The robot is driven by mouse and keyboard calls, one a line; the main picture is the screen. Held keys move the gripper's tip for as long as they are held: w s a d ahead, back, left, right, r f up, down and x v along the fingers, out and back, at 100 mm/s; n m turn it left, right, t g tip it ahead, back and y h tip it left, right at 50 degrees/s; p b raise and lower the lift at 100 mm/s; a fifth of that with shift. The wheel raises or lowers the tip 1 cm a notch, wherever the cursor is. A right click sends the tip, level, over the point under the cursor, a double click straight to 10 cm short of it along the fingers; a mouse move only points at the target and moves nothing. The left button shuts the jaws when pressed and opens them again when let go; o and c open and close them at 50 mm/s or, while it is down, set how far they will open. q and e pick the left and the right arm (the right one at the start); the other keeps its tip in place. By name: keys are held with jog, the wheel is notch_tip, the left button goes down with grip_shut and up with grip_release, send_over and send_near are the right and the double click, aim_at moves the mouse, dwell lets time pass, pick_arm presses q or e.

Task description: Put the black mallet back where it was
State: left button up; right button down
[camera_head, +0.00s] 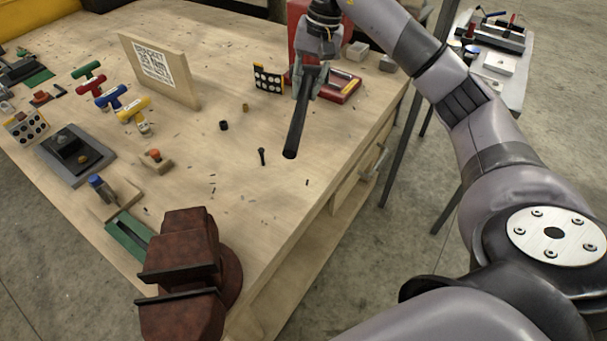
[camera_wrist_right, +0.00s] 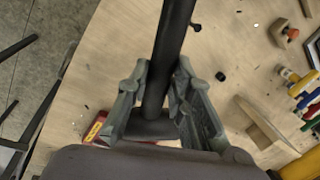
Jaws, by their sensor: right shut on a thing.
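The black mallet (camera_head: 297,125) is in my right gripper (camera_head: 309,84), above the right part of the wooden workbench (camera_head: 225,185). Its dark shaft hangs down at a slant toward the front in the head view. In the right wrist view the shaft (camera_wrist_right: 172,45) passes between the two grey fingers of my right gripper (camera_wrist_right: 162,90), which are shut on it. A wider dark end (camera_wrist_right: 150,126) shows close to the palm, partly hidden by the fingers. My left gripper is not in view.
A wooden board with a printed code label (camera_head: 160,70) stands upright on the bench. Coloured T-shaped tools (camera_head: 110,97) lie left of it. A red case (camera_head: 342,87) is behind the mallet. A rusty vise (camera_head: 187,262) is at the front. The bench's right-front surface is mostly clear.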

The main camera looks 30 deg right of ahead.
jog(key=shift+w+d, duration=0.1)
jog(key=shift+d, duration=0.25)
jog(key=p, duration=0.4)
send_over(305, 159)
jog(key=f, duration=1.5)
jog(key=shift+d, duration=0.25)
jog(key=f, duration=0.3)
jog(key=shift+s+f+p, duration=0.2)
jog(key=shift+f+p, duration=0.1)
jog(key=shift+p, duration=0.05)
jog(key=shift+f, duration=0.35)
jog(key=shift+f, duration=0.2)
jog(key=c, duration=1.4)
grip_release()
